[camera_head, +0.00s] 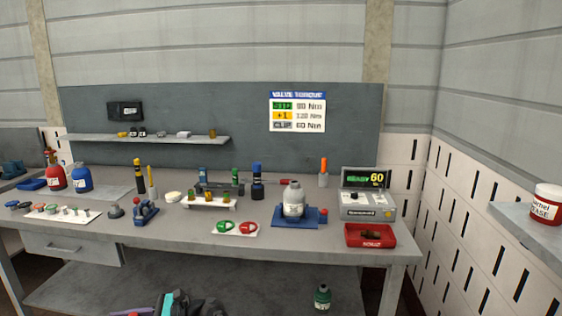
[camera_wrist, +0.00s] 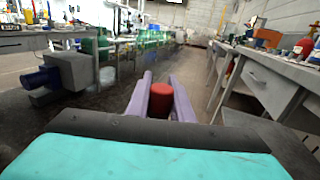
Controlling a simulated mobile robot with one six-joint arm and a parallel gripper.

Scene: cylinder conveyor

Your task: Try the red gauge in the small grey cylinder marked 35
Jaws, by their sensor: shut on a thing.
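A small grey cylinder (camera_head: 294,203) with a rounded shoulder stands upright in a blue holder (camera_head: 283,222) on the bench; its mark is too small to read. A red ring-shaped piece (camera_head: 247,229) and a green one (camera_head: 224,227) lie on a white card in front of it. My gripper (camera_wrist: 160,93) has its purple fingers shut on a red round-topped piece (camera_wrist: 160,88). I cannot tell whether that piece is a gauge; its lower part is hidden. In the head view my teal wrist shows low, in front of the bench, away from the cylinder.
A red tray (camera_head: 370,243) and a display box (camera_head: 368,210) stand right of the holder. Bottles, a white tray (camera_head: 208,203) and a blue clamp (camera_head: 146,212) crowd the bench's left. A green cylinder (camera_head: 322,297) stands below. The wrist view shows open floor (camera_wrist: 150,65) between benches.

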